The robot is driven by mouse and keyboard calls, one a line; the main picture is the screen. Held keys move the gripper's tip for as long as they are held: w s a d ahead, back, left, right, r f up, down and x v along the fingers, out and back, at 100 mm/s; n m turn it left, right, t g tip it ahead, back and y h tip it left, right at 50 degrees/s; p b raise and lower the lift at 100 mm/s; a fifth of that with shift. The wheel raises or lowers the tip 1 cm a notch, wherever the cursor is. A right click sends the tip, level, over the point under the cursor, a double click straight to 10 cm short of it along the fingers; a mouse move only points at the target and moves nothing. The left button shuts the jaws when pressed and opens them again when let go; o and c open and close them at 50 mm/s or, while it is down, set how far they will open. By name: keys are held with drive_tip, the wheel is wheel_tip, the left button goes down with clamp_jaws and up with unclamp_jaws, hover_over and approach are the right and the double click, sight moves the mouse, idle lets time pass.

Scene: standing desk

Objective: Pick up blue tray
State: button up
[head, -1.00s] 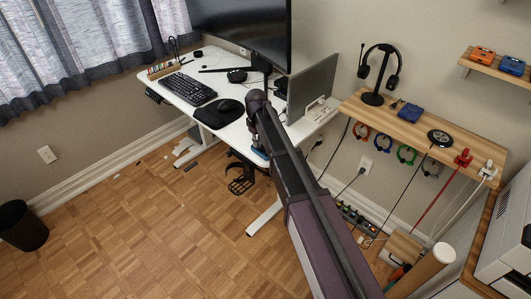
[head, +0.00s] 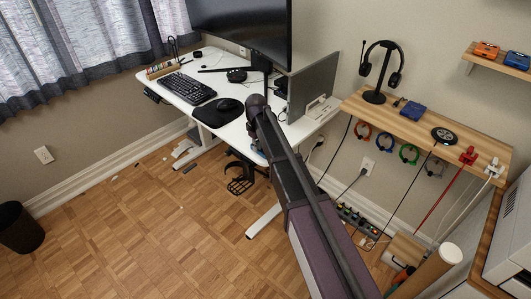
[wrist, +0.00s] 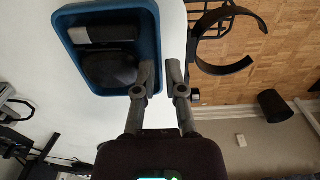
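The blue tray (wrist: 158,30) is at the top left of the wrist view, on the white desk. A dark block with a grey end (wrist: 105,34) and a dark rounded thing (wrist: 110,70) lie in it. My gripper (wrist: 160,72) is at the tray's right rim. Its left finger overlaps the tray's inside and its right finger is outside the rim. A small gap shows between the fingers; firm contact with the rim is not visible.
The white desk (head: 190,92) holds a keyboard (head: 178,86), a mouse on a pad (head: 222,108) and a monitor (head: 245,35). A dark ring holder (wrist: 225,68) is at the desk edge, right of my gripper. A wooden shelf (head: 470,140) with headphones (head: 382,70) stands at right.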

drive_tip(key=shift+f+b, duration=0.6)
drive_tip(key=shift+f, duration=0.3)
clamp_jaws()
drive_tip(key=shift+r, duration=0.25)
drive_tip(key=shift+r+p, duration=1.55)
drive_tip(key=shift+p, duration=0.25)
drive_tip(key=shift+s+d+r, duration=0.1)
drive_tip(key=shift+s, duration=0.1)
drive_tip(key=s+d, duration=0.2)
drive_tip(key=s, duration=0.5)
drive_tip(key=s+d+r+p, duration=0.1)
drive_tip(key=s+d, duration=0.2)
drive_tip(key=s, duration=0.4)
drive_tip(key=shift+s+d+r, duration=0.15)
drive_tip(key=shift+s, duration=0.2)
